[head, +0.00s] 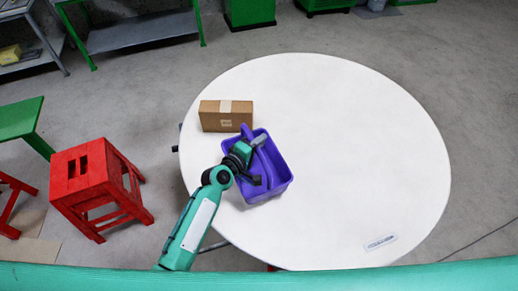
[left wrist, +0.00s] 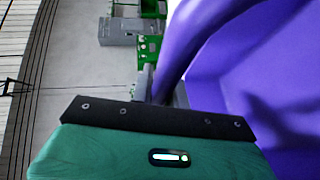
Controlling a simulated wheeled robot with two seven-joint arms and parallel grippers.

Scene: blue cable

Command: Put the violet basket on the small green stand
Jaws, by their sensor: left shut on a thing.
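The violet basket (head: 270,188) is at the left part of the round white table (head: 350,150). I cannot tell whether it rests on the table or hangs just above it. My left gripper (head: 256,143) is shut on its arched handle. In the left wrist view the handle (left wrist: 192,42) runs up from the fingers (left wrist: 163,92), and the basket's violet wall (left wrist: 270,70) fills the right side. A green flat-topped stand (head: 20,118) is at the far left edge, partly cut off. My right gripper is not in view.
A brown cardboard box (head: 226,115) stands on the table right behind the basket. A red step stool (head: 95,180) stands on the floor between the table and the green stand. A grey-topped green bench (head: 140,30) is at the back. The table's right side is mostly clear.

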